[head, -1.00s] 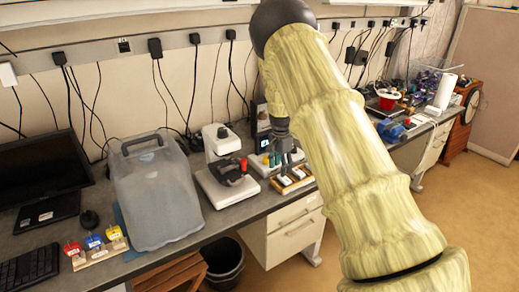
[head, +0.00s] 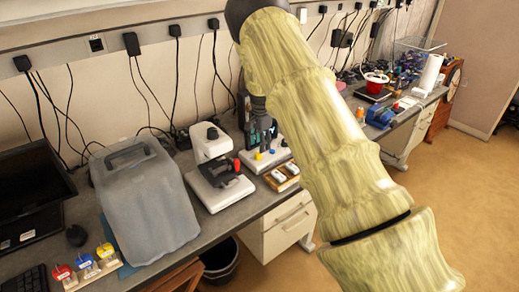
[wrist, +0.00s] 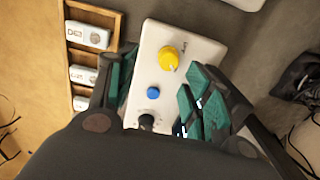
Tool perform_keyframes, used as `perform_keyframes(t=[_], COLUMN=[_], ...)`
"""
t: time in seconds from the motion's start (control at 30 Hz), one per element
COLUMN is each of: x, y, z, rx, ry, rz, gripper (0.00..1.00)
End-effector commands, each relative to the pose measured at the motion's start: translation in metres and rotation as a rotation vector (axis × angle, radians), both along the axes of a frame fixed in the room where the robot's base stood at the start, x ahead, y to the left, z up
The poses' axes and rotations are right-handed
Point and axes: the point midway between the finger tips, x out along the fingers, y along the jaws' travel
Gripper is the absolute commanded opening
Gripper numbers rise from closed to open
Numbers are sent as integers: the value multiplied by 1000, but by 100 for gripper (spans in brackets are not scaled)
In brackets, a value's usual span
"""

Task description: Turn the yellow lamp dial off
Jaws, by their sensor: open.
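The yellow lamp dial (wrist: 168,58) is on a white control box, near its upper end in the wrist view. The same white box (wrist: 203,47) carries a blue button (wrist: 153,93) and a black knob (wrist: 147,121), partly hidden by my gripper. In the head view the yellow dial (head: 258,156) shows small, below the fingers. My gripper (wrist: 165,75) is open and empty, its teal-padded fingers on either side of the box's face. The yellow dial lies between and slightly beyond the fingertips, apart from them. I cannot tell the dial's setting.
A wooden tray (head: 269,181) with white switch-like blocks stands right beside the box. A white microscope (head: 213,141) stands to its left, near my gripper. A grey covered case (head: 145,205) and a board with coloured switches (head: 85,266) are farther left.

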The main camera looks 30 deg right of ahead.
Motion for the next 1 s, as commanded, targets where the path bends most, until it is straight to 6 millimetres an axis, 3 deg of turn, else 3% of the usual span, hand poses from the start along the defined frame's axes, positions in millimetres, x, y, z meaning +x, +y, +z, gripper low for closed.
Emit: perform_keyframes(t=[0.1,0.3,0.83,1.0], x=[5,5,7,7], y=[0,-3,-2,-2], z=[-19,-40,-54,-54], rx=[-1,-2,-1,-1], ry=[8,7,7,7], rz=[2,-1,-1,-1], gripper=[50,50,50,19])
